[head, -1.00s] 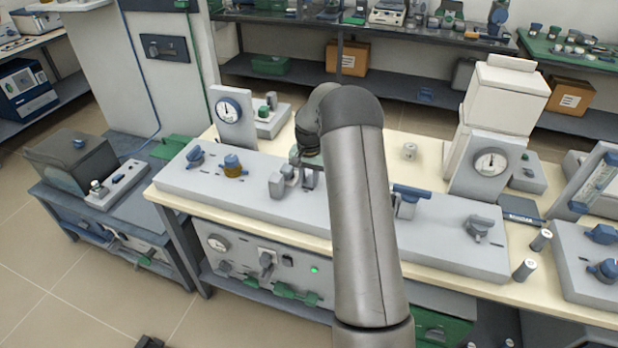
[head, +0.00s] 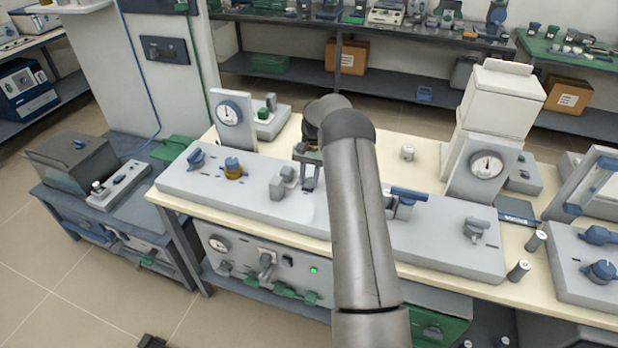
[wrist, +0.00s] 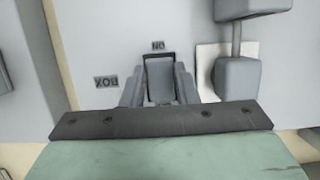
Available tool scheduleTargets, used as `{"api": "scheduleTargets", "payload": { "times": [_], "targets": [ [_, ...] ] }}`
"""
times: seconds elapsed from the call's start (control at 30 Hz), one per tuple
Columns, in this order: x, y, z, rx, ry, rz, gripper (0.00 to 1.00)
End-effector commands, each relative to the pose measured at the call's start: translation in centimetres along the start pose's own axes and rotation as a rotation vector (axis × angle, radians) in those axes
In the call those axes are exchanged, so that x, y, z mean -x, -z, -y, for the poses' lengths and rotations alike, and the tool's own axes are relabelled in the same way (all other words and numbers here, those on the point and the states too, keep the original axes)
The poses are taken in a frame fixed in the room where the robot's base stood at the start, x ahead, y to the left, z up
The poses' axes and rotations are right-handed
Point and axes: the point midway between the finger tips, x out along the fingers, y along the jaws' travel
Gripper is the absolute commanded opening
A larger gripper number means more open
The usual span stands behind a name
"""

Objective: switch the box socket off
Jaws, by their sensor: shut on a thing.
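The box socket switch (wrist: 159,68) is a small grey piece on the light-grey panel, with a dark edge. In the wrist view a "BOX" label (wrist: 106,82) lies to its left and an "ON" label (wrist: 158,45) just above it, both turned over in the picture. My gripper (wrist: 160,88) has one finger on each side of the switch and is shut on it. The lower part of the switch is hidden by the gripper body. In the head view my gripper (head: 309,180) is low over the panel (head: 240,200), partly hidden by my arm.
Grey blocks joined by a bar (wrist: 237,75) stand close right of the fingers in the wrist view. In the head view, a brass-and-blue knob (head: 233,168) stands farther left and a blue-topped handle (head: 407,195) to the right. A white dial gauge (head: 487,166) stands behind.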

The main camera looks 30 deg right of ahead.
Motion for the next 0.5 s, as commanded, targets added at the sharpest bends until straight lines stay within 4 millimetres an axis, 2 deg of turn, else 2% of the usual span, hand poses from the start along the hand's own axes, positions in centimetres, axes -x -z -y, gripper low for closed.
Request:
{"api": "scheduleTargets", "payload": {
  "times": [0.03, 0.1, 0.37, 0.5],
  "targets": [
    [0.11, 0.04, -0.01, 0.0, 0.001, -0.002, 0.33],
    [0.11, 0.03, 0.0, 0.0, 0.001, -0.002, 0.49],
    [0.09, 0.01, 0.01, 0.0, 0.001, -0.002, 0.49],
    [0.85, 0.09, 0.03, 0.0, 0.002, -0.005, 0.49]
  ]
}}
